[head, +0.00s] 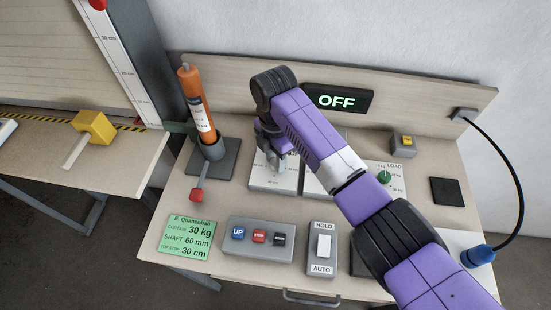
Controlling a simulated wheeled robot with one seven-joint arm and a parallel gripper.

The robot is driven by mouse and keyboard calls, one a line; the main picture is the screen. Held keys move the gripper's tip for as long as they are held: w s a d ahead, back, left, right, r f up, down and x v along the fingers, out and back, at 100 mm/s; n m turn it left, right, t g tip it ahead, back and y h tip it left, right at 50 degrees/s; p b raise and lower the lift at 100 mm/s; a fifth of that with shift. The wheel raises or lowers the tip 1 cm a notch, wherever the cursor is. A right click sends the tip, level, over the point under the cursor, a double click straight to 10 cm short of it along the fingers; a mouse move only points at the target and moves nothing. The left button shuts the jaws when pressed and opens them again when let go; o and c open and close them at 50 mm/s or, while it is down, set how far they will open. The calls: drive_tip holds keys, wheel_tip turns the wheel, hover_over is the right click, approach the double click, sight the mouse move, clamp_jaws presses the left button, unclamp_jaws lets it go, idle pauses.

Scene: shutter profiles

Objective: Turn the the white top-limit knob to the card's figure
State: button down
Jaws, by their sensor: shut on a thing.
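The green card (189,238) lies at the front left of the bench and reads curtain 30 kg, shaft 60 mm, top stop 30 cm. My gripper (276,164) points down over a white dial plate (263,183) in the middle of the bench, shut on what appears to be the white top-limit knob. The knob is hidden behind the fingers, and its pointer and setting cannot be read. A second white plate (311,184) beside it is partly covered by my arm.
The LOAD dial has a green knob (384,177). An orange cylinder (199,100) stands in a dark holder at left, near a red-ended lever (196,195). A button box (258,238) and a HOLD/AUTO switch (322,248) sit in front. The display (338,99) reads OFF.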

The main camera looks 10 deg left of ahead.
drive_tip(key=n+b, duration=0.1)
drive_tip(key=n, duration=0.5)
drive_tip(key=shift+n, duration=0.4)
idle(0.3)
drive_tip(key=c, duration=1.1)
unclamp_jaws()
drive_tip(key=shift+o, duration=0.2)
drive_tip(key=shift+a+r+b, duration=0.1)
drive_tip(key=shift+r+b, duration=0.65)
drive_tip(key=shift+r, duration=3.2)
